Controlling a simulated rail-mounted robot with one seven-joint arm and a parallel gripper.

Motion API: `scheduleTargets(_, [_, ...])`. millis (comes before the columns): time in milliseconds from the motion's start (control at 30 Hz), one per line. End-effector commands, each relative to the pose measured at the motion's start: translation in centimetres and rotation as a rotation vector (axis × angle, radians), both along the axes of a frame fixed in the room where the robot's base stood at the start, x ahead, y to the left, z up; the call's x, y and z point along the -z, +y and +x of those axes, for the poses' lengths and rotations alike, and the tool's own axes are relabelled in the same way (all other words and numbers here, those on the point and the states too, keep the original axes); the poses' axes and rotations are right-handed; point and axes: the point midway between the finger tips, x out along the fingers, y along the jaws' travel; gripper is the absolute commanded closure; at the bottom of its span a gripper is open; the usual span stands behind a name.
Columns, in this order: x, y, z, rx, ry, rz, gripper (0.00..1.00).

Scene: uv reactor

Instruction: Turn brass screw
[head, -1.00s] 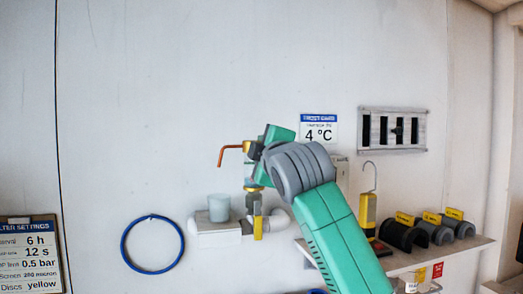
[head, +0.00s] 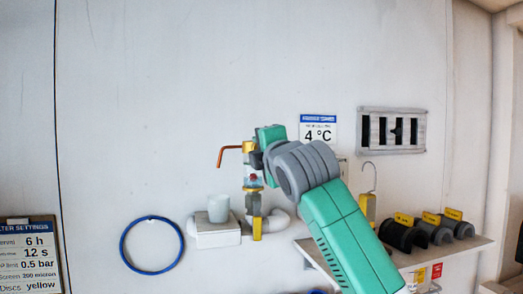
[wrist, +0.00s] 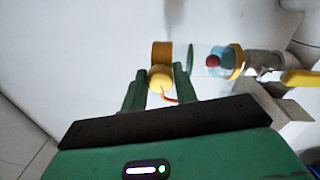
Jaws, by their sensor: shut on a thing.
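The brass screw (wrist: 160,77) shows in the wrist view as a rounded yellow head between the two green fingers of my gripper (wrist: 157,88). The gripper is shut on it. Beside it is a brass cap (wrist: 161,52) on a clear glass tube (wrist: 205,58) with a red ball (wrist: 212,61) inside. A thin orange-copper pipe (wrist: 170,98) shows between the fingers. In the head view, my gripper (head: 257,160) is beside the brass fitting (head: 249,147), where the copper pipe (head: 228,150) bends down to the left. The screw itself is hidden there.
Below the glass are a yellow valve handle (head: 257,228), a white pipe and a white box (head: 215,235) bearing a pale cup (head: 219,208). A blue ring (head: 152,245) hangs at left.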

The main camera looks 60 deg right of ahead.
Motion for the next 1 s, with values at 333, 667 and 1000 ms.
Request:
scheduleTargets(333, [0.1, 0.0, 0.1, -0.002, 0.002, 0.000, 0.94])
scheduleTargets(667, [0.0, 0.0, 0.0, -0.001, 0.001, -0.001, 0.50])
scheduleTargets(1000, [0.9, 3.5, -3.5, -0.002, -0.001, -0.004, 0.50])
